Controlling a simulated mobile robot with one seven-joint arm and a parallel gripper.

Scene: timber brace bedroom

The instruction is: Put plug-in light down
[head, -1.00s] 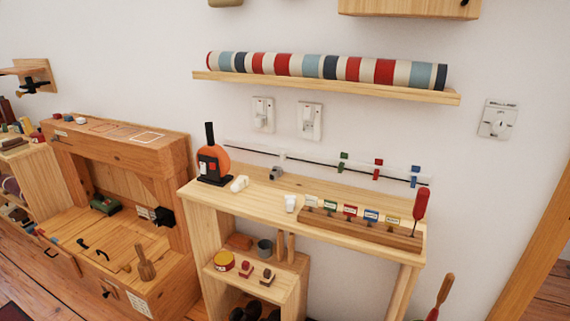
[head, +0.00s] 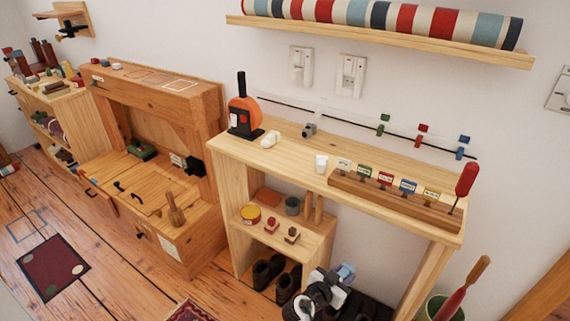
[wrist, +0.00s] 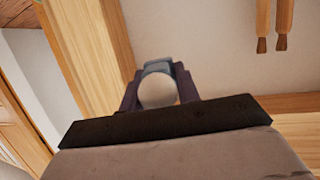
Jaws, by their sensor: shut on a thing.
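My gripper (head: 338,287) is low in the head view, in front of the open space under the workbench top. In the wrist view my gripper (wrist: 158,84) has its dark fingers on both sides of a small thing with a round white front and a blue-grey back, which seems to be the plug-in light (wrist: 157,93). It is shut on it. In the head view a pale blue part of the plug-in light (head: 346,271) shows at the fingertips; the rest is hidden by the gripper.
The wooden workbench (head: 285,155) carries an orange bottle-shaped thing (head: 243,112), small white pieces (head: 321,164) and a rack of coloured tags (head: 395,202). Wall sockets (head: 351,75) are above it. Dark shoes (head: 268,271) sit below. A green pot (head: 440,308) stands at right.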

